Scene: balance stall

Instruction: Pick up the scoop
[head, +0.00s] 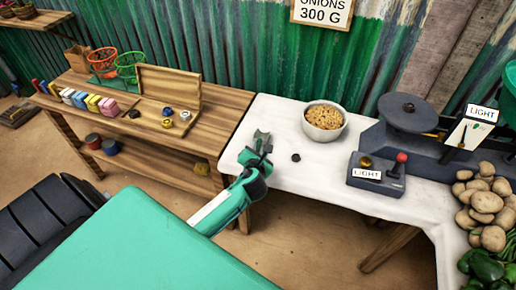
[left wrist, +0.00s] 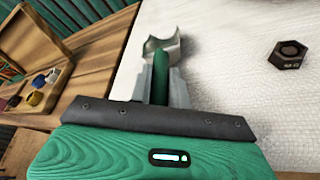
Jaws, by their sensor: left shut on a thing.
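The scoop has a green handle and a pale metal head. In the left wrist view the scoop (left wrist: 160,75) lies between the two fingers, its head pointing away from me. My left gripper (left wrist: 161,90) is shut on the green handle. In the head view my left gripper (head: 257,150) is over the left edge of the white table (head: 270,120), with the scoop's head (head: 262,136) at its tip. I cannot tell whether the scoop touches the table. My right gripper is not in view.
A dark hexagonal weight (head: 296,157) lies right of the gripper; it also shows in the left wrist view (left wrist: 289,53). A bowl of grain (head: 323,122) stands behind. The dark scale (head: 405,114) and potatoes (head: 486,202) are at right. A wooden bench (head: 215,122) stands at left.

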